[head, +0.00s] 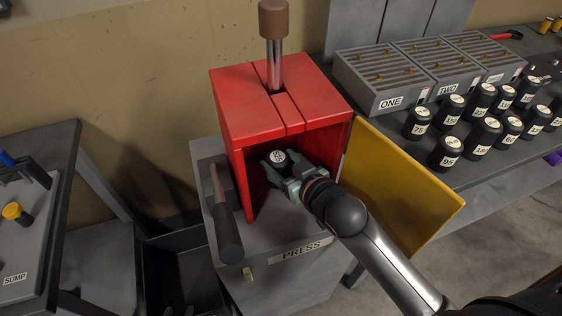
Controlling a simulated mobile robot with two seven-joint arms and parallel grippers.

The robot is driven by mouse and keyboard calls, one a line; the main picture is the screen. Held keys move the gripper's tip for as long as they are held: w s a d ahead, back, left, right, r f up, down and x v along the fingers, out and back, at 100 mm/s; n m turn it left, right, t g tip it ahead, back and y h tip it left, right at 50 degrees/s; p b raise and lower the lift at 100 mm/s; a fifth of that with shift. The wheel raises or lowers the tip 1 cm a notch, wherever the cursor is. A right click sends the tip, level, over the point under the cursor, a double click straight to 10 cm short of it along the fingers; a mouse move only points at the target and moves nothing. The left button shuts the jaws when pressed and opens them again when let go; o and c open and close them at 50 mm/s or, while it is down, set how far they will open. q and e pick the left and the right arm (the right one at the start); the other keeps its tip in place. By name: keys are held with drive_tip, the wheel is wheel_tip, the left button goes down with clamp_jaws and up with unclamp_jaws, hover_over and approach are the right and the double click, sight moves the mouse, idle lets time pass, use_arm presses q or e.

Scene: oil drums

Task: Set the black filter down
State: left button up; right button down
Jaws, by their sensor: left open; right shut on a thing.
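The black filter (278,157) has a round white label on top and is inside the red press (275,112), under its roof. My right gripper (281,165) reaches in through the open front and is shut on the filter, with one greenish finger on each side. Whether the filter's base touches the press floor is hidden. My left gripper (178,311) shows only as small fingertips at the bottom edge, apart from the press and empty as far as I can see.
The yellow door (400,188) stands open on the right. A dark-handled lever (228,225) lies at the press's left. Several labelled black filters (446,153) and grey racks (385,80) fill the right bench. A bench marked SUMP (42,262) is at left.

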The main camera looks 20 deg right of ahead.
drive_tip(key=shift+s, duration=0.1)
drive_tip(key=shift+f, duration=0.1)
unclamp_jaws()
drive_tip(key=shift+r, duration=0.2)
drive_tip(key=shift+s+d, duration=0.1)
drive_tip(key=shift+s, duration=0.25)
drive_tip(key=p+v, duration=0.2)
drive_tip(key=v, duration=0.9)
